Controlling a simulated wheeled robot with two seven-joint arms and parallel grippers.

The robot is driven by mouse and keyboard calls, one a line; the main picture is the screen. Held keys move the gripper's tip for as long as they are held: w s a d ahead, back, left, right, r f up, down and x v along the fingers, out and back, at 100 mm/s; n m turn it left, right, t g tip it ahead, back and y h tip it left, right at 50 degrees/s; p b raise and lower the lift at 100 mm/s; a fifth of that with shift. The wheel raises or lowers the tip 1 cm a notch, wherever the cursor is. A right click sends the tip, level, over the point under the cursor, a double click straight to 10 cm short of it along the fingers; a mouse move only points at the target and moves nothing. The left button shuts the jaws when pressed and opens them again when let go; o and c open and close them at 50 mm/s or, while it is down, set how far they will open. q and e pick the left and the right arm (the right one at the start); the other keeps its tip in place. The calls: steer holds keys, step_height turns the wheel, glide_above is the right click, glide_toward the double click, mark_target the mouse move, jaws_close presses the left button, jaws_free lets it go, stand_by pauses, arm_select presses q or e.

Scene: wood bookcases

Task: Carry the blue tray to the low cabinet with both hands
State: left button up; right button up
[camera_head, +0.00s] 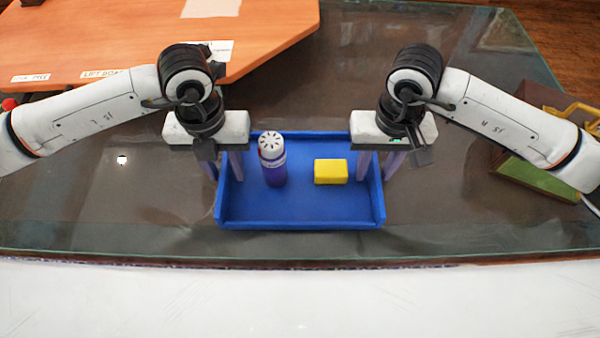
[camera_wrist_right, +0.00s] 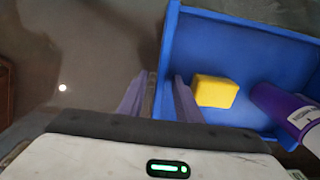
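The blue tray (camera_head: 300,222) rests on a dark glass-topped table. Inside it stand a purple bottle with a white cap (camera_head: 273,165) and, to its right, a yellow block (camera_head: 331,171). My left gripper (camera_head: 222,166) is at the tray's left wall, its fingers apart, seemingly one on each side of the wall. My right gripper (camera_head: 381,162) is at the right wall. In the right wrist view its open fingers (camera_wrist_right: 158,98) straddle the tray wall (camera_wrist_right: 168,45), with a gap visible. The low cabinet cannot be identified.
An orange wooden surface with labels (camera_head: 110,45) is at the upper left. A brown and green box-like object with yellow parts (camera_head: 540,165) lies at the right, under my right arm. A white surface (camera_head: 300,300) fills the front.

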arm_select(q)
steer(key=shift+f, duration=0.15)
arm_select(e)
steer(key=shift+f, duration=0.15)
arm_select(q)
steer(key=shift+c, duration=0.2)
arm_select(e)
steer(key=shift+c, duration=0.2)
arm_select(q)
jaws_close()
arm_select(e)
jaws_close()
